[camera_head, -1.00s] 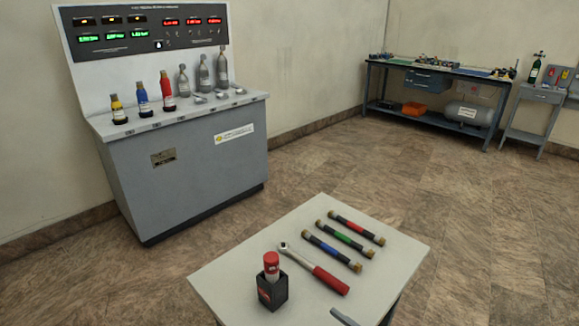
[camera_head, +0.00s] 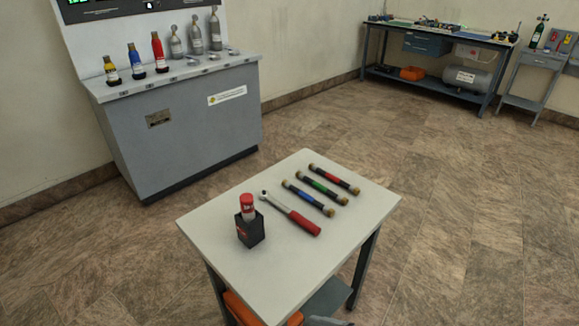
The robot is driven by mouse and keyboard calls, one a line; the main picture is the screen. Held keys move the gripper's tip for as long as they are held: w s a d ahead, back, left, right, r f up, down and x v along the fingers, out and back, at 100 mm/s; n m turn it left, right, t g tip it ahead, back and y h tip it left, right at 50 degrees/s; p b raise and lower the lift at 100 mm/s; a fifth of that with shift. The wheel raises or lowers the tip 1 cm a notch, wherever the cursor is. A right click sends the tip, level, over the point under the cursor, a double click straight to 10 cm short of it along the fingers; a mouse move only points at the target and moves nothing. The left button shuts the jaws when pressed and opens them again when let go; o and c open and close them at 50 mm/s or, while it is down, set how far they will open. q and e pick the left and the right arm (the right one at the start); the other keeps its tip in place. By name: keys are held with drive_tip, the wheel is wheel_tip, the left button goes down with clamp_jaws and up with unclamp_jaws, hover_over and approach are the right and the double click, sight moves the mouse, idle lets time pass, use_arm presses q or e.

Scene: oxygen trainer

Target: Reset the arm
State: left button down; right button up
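A small white table (camera_head: 210,222) stands in front of me. On it lie a torque wrench with a red handle (camera_head: 305,222) and three short dark cylinders, banded red (camera_head: 336,180), green (camera_head: 322,188) and blue (camera_head: 309,198), with brass-coloured ends. A red-capped bottle (camera_head: 247,204) stands upright in a black holder (camera_head: 250,232) at the table's left. My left gripper is not in view. No gripper touches the things on the table.
A grey console (camera_head: 185,125) with yellow, blue, red and grey bottles on top stands behind left. A workbench (camera_head: 440,45) and a smaller stand (camera_head: 530,85) are at the back right. Something orange (camera_head: 242,308) shows below the table top. The floor to the right is clear.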

drive_tip(key=s+d+f+n+g+h, duration=0.1)
drive_tip(key=s+d+n+g+h, duration=0.1)
drive_tip(key=s+d+n+h, duration=0.85)
use_arm(q)
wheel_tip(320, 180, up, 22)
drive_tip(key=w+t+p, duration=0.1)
drive_tip(key=p, duration=1.8)
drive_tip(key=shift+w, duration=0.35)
use_arm(e)
drive_tip(key=w+r+n+y, duration=0.1)
drive_tip(key=r, duration=0.9)
drive_tip(key=w+r+n+t+y, duration=0.1)
drive_tip(key=w+r+n, duration=0.1)
drive_tip(key=r, duration=0.9)
drive_tip(key=shift+w, duration=0.3)
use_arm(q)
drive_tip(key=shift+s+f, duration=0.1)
use_arm(e)
drive_tip(key=shift+s+y, duration=0.1)
drive_tip(key=shift+y, duration=0.15)
